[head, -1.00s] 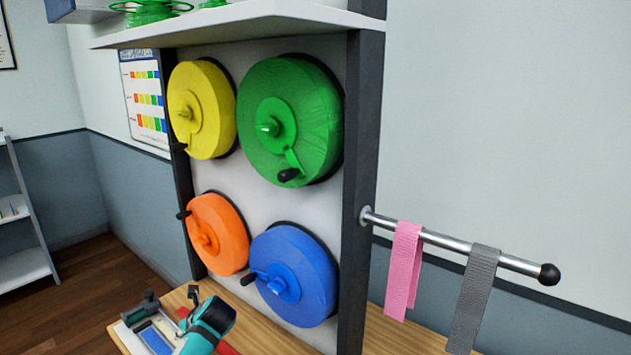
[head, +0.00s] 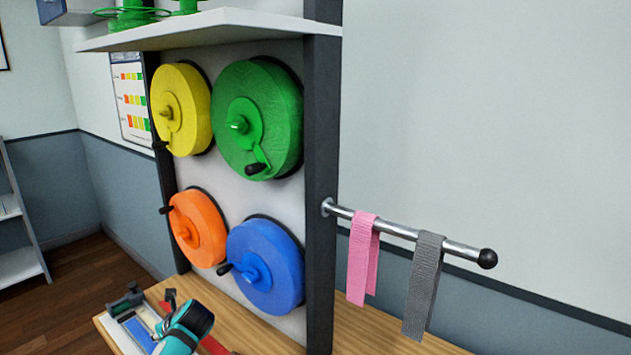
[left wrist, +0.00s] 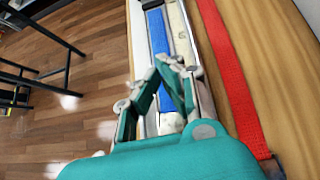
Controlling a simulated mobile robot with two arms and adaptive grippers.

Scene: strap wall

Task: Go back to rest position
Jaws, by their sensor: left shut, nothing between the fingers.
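In the left wrist view my left gripper (left wrist: 176,72), teal with grey fingers, is shut with nothing between its fingers. It is over a narrow tray-like holder (left wrist: 140,45) with a blue strap (left wrist: 160,45) along it. A red strap (left wrist: 232,75) lies on the wooden bench to the right of the gripper. In the head view a teal and black part at the bottom left, seemingly of my left arm, covers part of the holder (head: 112,320). My right gripper is in neither view.
A panel holds yellow (head: 195,110), green (head: 275,115), orange (head: 208,235) and blue (head: 285,265) reels, under a white shelf (head: 200,30). A metal rod (head: 400,232) sticks out on the right with a pink strap (head: 362,260) and a grey strap (head: 424,285) hanging from it.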

